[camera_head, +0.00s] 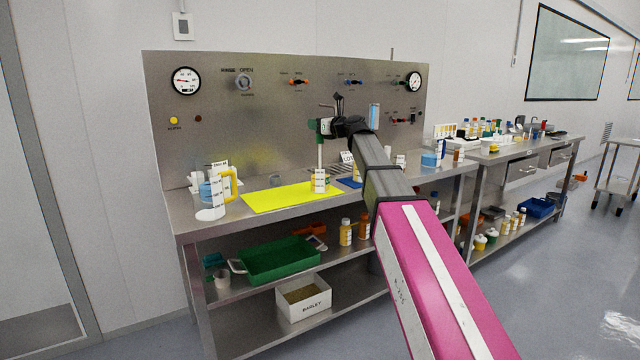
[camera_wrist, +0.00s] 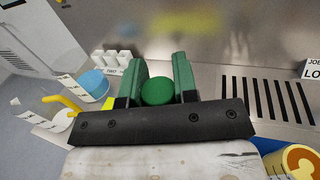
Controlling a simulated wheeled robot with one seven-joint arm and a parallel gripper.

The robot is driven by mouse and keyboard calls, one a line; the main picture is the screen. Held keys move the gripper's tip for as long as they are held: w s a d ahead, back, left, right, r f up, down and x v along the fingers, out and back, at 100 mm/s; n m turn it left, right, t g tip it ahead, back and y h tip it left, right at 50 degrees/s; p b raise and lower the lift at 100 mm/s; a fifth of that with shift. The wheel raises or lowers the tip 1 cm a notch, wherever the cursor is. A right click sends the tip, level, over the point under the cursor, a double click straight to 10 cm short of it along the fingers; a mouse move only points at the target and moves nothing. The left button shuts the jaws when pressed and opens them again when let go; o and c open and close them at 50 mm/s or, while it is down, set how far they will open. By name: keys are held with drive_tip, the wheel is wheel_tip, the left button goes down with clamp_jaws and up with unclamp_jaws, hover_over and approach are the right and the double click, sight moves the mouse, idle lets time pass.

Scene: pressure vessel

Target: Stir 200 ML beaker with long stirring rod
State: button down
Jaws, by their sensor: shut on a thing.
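My gripper (camera_head: 323,126) is above the bench, shut on the green, round-topped end of the stirring rod (camera_wrist: 158,91), which sits between its green fingers in the wrist view. In the head view the pale rod (camera_head: 320,155) hangs upright below my gripper. Its lower end meets a small labelled container, seemingly the 200 ML beaker (camera_head: 319,181), by the right end of the yellow mat (camera_head: 270,199). I cannot tell whether the tip is inside or behind it. The beaker's contents and the rod's tip are hidden.
A jug with a yellow handle (camera_head: 234,182) and labelled vessels (camera_head: 214,190) stand left of the mat. A blue mat (camera_head: 348,182) with another container lies close on the right, partly behind my arm. The steel back panel (camera_head: 220,130) carries gauges and valves. The yellow mat's middle is clear.

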wheel_tip(320, 180, up, 12)
idle(1.1)
drive_tip(key=shift+f, duration=0.1)
